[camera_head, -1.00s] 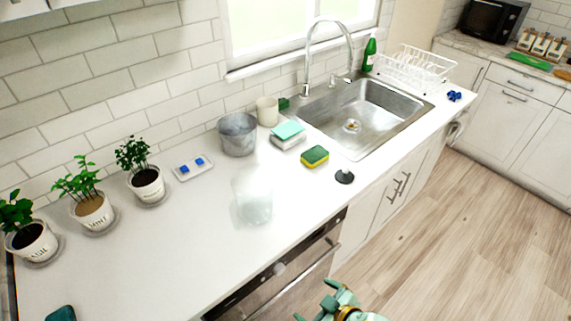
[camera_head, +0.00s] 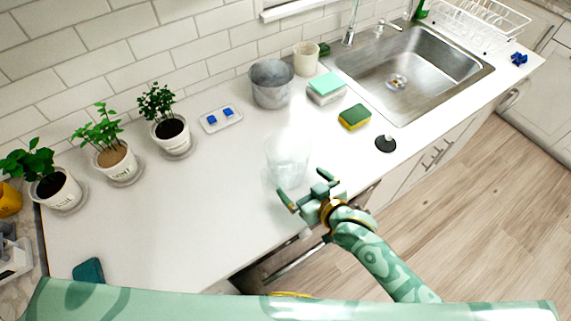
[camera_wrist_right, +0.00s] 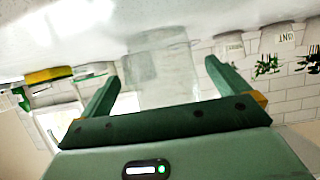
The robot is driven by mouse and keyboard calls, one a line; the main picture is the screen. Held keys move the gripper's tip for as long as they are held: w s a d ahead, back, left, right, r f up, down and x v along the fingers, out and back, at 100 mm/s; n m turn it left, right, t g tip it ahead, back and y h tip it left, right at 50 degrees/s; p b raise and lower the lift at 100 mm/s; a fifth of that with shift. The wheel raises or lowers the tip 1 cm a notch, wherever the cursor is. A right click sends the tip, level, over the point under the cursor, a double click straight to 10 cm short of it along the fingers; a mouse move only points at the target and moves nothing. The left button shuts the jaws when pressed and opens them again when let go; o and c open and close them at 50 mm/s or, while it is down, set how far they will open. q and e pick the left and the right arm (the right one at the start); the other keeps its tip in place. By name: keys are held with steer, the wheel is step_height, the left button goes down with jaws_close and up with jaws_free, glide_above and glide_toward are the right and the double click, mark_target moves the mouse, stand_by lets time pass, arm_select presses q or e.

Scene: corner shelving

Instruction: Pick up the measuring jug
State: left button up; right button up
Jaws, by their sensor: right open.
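The measuring jug (camera_head: 287,162) is clear and pale, and stands upright on the white counter near its front edge. A bright glare blurs its upper part. My right gripper (camera_head: 306,187) is open, just in front of the jug, with its fingers pointing at it. In the right wrist view, which is upside down, the jug (camera_wrist_right: 163,75) shows between the two spread green fingers (camera_wrist_right: 158,82). I cannot tell whether the fingers reach around its sides or touch it. My left gripper is not in view.
A grey metal pot (camera_head: 271,84), a cream cup (camera_head: 307,59) and sponges (camera_head: 355,117) stand behind and right of the jug. A black stopper (camera_head: 385,143) lies nearer the sink (camera_head: 420,75). Potted herbs (camera_head: 170,133) line the wall. The counter left of the jug is clear.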

steer(key=x, duration=0.2)
steer(key=b+x, duration=0.1)
steer(key=x, duration=0.2)
steer(key=shift+w+a+r, duration=0.1)
steer(key=shift+w+a, duration=0.05)
steer(key=shift+w, duration=0.2)
steer(key=shift+s+r, duration=0.1)
steer(key=c, duration=0.7)
